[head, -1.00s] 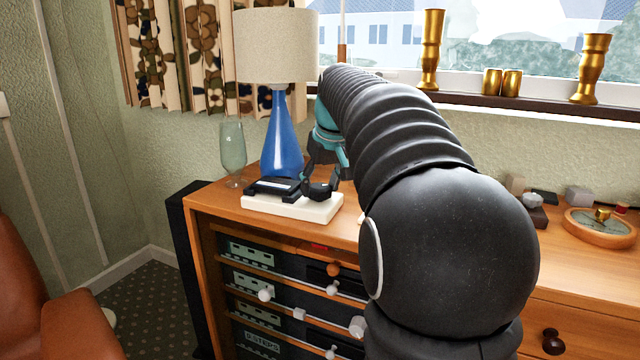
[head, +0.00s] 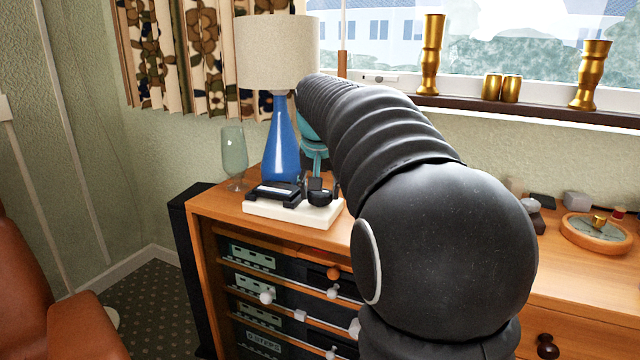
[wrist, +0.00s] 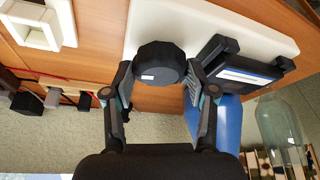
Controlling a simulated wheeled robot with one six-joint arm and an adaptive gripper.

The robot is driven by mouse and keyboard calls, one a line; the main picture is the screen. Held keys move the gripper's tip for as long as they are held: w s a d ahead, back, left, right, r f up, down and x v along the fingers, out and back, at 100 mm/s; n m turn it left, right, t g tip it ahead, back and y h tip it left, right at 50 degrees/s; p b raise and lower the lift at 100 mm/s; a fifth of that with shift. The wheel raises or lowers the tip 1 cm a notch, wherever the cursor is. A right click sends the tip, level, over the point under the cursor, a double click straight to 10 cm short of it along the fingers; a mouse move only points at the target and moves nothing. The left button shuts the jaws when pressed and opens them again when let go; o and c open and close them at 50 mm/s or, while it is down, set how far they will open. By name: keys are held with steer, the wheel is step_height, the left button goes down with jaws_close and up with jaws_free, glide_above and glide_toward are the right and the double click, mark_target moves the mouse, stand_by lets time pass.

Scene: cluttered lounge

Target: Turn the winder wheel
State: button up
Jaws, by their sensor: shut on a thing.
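The winder wheel, a black ribbed knob (head: 320,192) with a small white mark, sits at the right end of a white base (head: 291,212) on the wooden cabinet. In the wrist view the wheel (wrist: 158,63) lies between the two fingers of my gripper (wrist: 160,76), which is shut on it from both sides. A black block with a pale strip (head: 275,192) is beside the wheel on the same base; it also shows in the wrist view (wrist: 240,70). In the head view my arm hides most of the gripper, which is behind the wheel.
A blue lamp (head: 281,140) stands close behind the base, and a glass (head: 233,155) is to its left. A round wooden dial (head: 597,232) and small blocks lie on the right of the cabinet top. Gold vases (head: 430,55) stand on the windowsill.

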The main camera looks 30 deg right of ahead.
steer(key=m+g+h+p, duration=0.1)
steer(key=m, duration=0.2)
steer(key=shift+a+r+m, duration=0.1)
steer(key=shift+m, duration=0.2)
steer(key=m+g+p, duration=0.1)
steer(key=m, duration=0.2)
steer(key=shift+w+m+h+p, duration=0.15)
steer(key=shift+m+h+p, duration=0.15)
steer(key=shift+h+p, duration=0.1)
steer(key=m, duration=0.1)
steer(key=m+g, duration=0.1)
steer(key=m, duration=0.1)
steer(key=shift+w+m+g+h+p, duration=0.1)
steer(key=shift+m+g+h+p, duration=0.2)
steer(key=shift+m+g, duration=0.7)
steer(key=shift+m, duration=1.1)
steer(key=o, duration=1.2)
steer(key=shift+c, duration=0.2)
